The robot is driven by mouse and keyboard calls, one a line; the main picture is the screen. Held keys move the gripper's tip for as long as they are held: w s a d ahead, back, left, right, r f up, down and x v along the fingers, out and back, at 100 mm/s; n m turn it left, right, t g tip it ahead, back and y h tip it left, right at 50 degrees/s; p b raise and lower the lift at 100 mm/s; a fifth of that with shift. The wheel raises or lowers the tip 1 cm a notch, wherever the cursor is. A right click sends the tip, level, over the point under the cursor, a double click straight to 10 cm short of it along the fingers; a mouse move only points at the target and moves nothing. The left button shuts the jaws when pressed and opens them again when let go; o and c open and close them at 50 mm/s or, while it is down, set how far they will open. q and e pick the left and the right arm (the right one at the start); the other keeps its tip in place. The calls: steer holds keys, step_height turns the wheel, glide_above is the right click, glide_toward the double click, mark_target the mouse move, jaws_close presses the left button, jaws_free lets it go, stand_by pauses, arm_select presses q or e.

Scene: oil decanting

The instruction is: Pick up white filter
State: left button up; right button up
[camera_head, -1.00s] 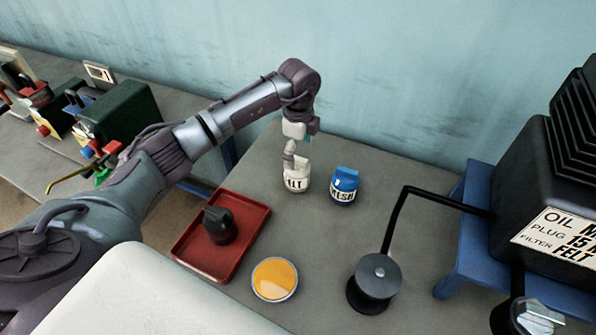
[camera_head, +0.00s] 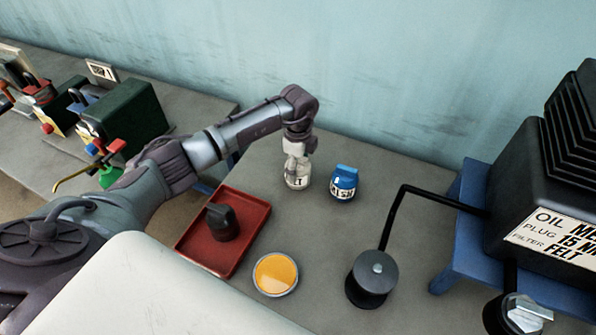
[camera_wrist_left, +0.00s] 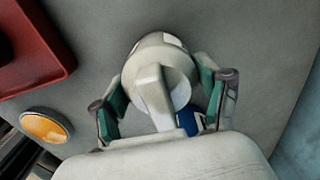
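The white filter (camera_head: 297,183), with dark lettering on its side, stands upright on the grey bench beside a blue filter (camera_head: 344,183). My left gripper (camera_head: 297,168) is right above it, pointing down and covering its top. In the left wrist view the white filter (camera_wrist_left: 180,82), with its raised grip, sits between the two green-padded fingers of the gripper (camera_wrist_left: 163,92). The fingers are spread on either side of it, with no clear contact. Part of the blue filter (camera_wrist_left: 188,122) shows behind. My right gripper is not in view.
A red tray (camera_head: 257,227) with a black knob-topped part (camera_head: 221,222) and a dish of amber liquid (camera_head: 275,274) lie nearer. A black cylinder (camera_head: 371,280) with a bent pipe and a black machine labelled OIL, PLUG, FILTER (camera_head: 545,170) stand right. The wall is behind.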

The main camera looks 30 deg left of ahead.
arm_select(q)
steer(key=c, duration=0.6)
step_height(320, 180, up, 10)
steer(key=shift+r+b, duration=0.1)
steer(key=shift+b, duration=1.05)
steer(key=shift+c, duration=0.2)
